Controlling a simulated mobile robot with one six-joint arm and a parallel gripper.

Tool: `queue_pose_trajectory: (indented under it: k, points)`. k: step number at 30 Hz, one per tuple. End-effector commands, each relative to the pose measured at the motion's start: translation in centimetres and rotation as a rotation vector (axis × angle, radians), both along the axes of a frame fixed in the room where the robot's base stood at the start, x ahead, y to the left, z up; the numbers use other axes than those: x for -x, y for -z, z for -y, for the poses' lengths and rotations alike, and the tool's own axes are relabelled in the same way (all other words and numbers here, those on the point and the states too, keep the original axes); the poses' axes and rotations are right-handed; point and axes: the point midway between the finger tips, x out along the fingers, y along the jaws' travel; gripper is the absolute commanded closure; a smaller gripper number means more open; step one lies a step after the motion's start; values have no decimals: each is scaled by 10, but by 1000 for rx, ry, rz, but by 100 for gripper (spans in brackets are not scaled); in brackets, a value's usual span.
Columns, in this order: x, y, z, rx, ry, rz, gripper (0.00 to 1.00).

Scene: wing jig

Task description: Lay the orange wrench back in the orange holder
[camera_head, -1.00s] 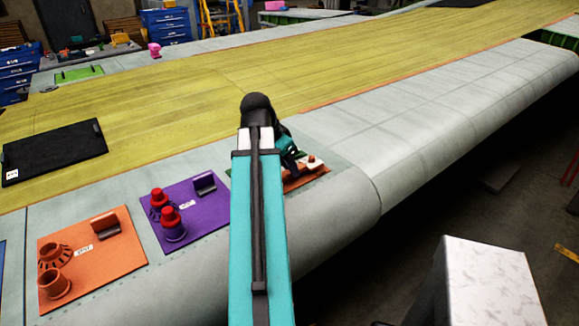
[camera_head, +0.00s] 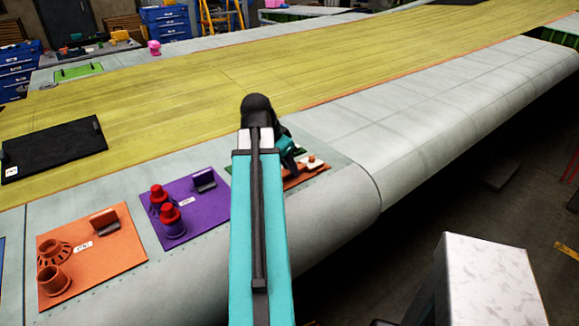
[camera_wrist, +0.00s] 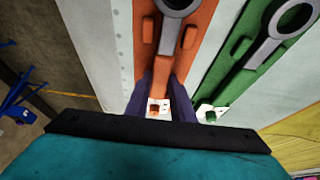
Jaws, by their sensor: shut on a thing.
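The orange wrench (camera_wrist: 169,38), with a grey ring end at the top of the wrist view, is between the dark fingers of my gripper (camera_wrist: 160,84). My gripper is shut on its handle end. The orange holder (camera_wrist: 204,22) lies under it, and the wrench lines up between two raised orange blocks. I cannot tell whether the wrench rests on the holder or is slightly above it. In the head view the orange holder (camera_head: 318,172) shows at the wing's front edge, partly behind my arm; the wrench cannot be made out clearly there.
A green holder (camera_wrist: 222,92) with another ring-ended wrench (camera_wrist: 268,40) lies alongside to the right in the wrist view. A purple board (camera_head: 193,213) and an orange board (camera_head: 70,238) with fittings lie to the left in the head view. The wing surface to the right is clear.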

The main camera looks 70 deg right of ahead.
Motion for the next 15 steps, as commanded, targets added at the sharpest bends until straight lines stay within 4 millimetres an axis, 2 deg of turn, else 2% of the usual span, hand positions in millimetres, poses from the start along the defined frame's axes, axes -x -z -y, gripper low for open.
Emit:
queue_pose_trajectory:
  k: [6,7,10,15]
  points:
    - [0,-1,0,2,0,0,100]
    - [0,-1,0,1,0,-1,75]
    - [0,0,0,1,0,-1,58]
    - [0,0,0,1,0,-1,57]
